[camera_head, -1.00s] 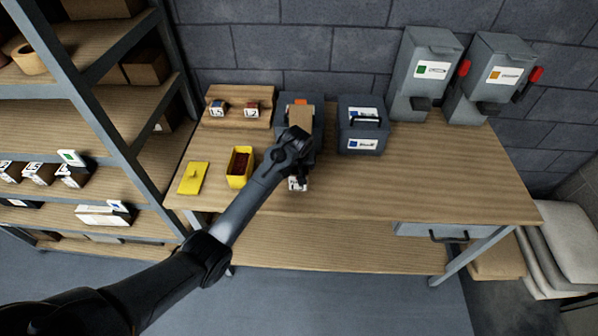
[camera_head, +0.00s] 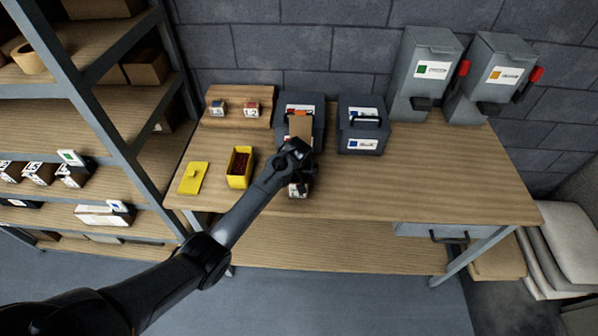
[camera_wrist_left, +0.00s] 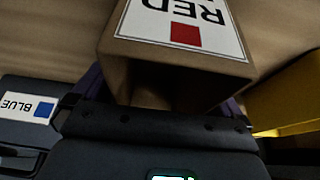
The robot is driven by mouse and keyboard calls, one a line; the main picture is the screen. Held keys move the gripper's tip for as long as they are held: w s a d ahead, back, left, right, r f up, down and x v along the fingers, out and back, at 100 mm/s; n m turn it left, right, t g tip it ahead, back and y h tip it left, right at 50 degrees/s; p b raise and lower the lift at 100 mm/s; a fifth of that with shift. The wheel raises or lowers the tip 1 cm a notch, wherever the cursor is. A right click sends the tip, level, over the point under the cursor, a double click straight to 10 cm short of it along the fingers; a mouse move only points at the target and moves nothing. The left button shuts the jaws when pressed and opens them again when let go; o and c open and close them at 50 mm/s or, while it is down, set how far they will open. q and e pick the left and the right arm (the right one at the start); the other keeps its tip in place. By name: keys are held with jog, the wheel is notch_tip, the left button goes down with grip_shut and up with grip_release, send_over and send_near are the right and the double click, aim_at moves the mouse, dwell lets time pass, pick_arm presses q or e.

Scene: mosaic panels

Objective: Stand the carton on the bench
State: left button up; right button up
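The brown carton (camera_wrist_left: 180,45) has a white label reading RED with a red square, upside down in the left wrist view. Its near end looks dark and hollow. My left gripper (camera_wrist_left: 160,105) has a finger on each side of it and is shut on it. In the head view, a brown part of the carton (camera_head: 300,125) rises behind my left gripper (camera_head: 297,165). A small white-and-dark piece (camera_head: 298,190) shows just below the gripper; I cannot tell if it is part of the carton. The gripper hides the middle. It is over the front half of the bench (camera_head: 400,195). My right gripper is not in view.
An open yellow box (camera_head: 240,168) and yellow lid (camera_head: 194,178) lie left. The bench's right half is mostly clear.

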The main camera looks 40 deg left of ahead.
pick_arm(q)
jog(key=shift+r, duration=0.1)
jog(key=p+v, duration=0.1)
jog(key=v, duration=1.1)
jog(key=s+d+f+m, duration=0.2)
jog(key=s+d+f, duration=0.2)
jog(key=s, duration=0.3)
jog(key=s+d+f+m, duration=0.2)
jog(key=s+d+f, duration=0.25)
jog(key=s, duration=0.35)
jog(key=s+d+m+h, duration=0.1)
jog(key=s+d, duration=0.3)
jog(key=s, duration=0.5)
jog(key=s+d+r+m+h, duration=0.1)
jog(key=s+d+m, duration=0.2)
jog(key=s, duration=0.7)
jog(key=shift+d+r+m+h, duration=0.2)
jog(key=shift+d+m+h, duration=0.2)
jog(key=shift+m, duration=0.1)
jog(key=shift+s+p, duration=0.1)
jog(key=shift+p, duration=0.2)
notch_tip(320, 180, up, 22)
jog(key=p, duration=2.1)
jog(key=shift+p, duration=0.4)
